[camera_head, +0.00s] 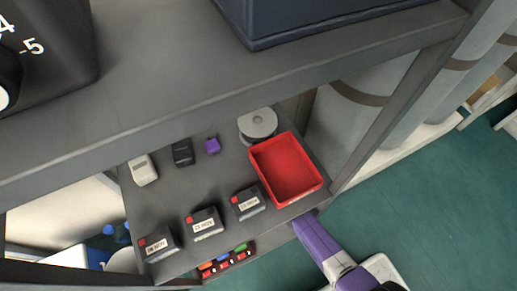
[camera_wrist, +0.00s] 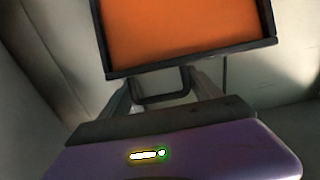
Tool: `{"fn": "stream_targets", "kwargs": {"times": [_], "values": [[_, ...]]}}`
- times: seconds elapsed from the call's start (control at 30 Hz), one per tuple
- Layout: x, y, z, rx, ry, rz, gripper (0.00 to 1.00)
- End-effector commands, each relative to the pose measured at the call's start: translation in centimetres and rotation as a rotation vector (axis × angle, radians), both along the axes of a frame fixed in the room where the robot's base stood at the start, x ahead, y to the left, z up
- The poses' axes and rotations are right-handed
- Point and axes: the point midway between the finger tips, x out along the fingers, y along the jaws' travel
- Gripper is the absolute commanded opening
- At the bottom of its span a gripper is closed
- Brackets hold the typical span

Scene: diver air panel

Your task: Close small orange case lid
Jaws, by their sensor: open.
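An orange panel (camera_wrist: 185,30) with a dark frame fills the upper middle of the wrist view; it looks like part of the small orange case. Its top edge is cut off, and I cannot tell whether this is the lid or the body. A dark loop like a handle (camera_wrist: 163,99) hangs below the frame. My gripper (camera_wrist: 164,90) is open, its grey fingers pointing up toward the frame on either side of the loop. I cannot tell whether they touch it. The case is not clearly seen in the head view, and my gripper is out of sight there.
My purple arm is beside the shelf's lower right edge. Green floor (camera_head: 430,200) lies open at right.

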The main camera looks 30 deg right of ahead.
Motion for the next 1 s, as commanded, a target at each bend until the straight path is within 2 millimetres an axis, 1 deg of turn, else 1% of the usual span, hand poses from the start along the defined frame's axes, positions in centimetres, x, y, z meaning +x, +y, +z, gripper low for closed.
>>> {"fn": "stream_targets", "kwargs": {"times": [0.2,0.23,0.37,0.4,0.47,0.5,0.57,0.6,0.83,1.0], "values": [[0.02,-0.02,-0.01,-0.001,0.001,0.000,0.73],[0.02,-0.02,-0.01,-0.001,0.001,0.000,0.69],[0.01,-0.04,-0.01,-0.001,0.001,0.000,0.43],[0.00,-0.05,-0.02,-0.001,0.001,-0.001,0.36],[0.00,-0.07,-0.02,-0.001,0.001,-0.001,0.24],[-0.01,-0.09,-0.02,-0.001,0.001,-0.001,0.16],[-0.01,-0.11,-0.02,-0.001,0.001,-0.002,0.04],[-0.01,-0.12,-0.02,0.000,0.001,-0.002,0.00],[-0.16,-0.20,-0.17,0.000,0.002,-0.003,0.00],[-0.59,-0.34,-0.68,-0.001,0.003,-0.005,0.00]]}}
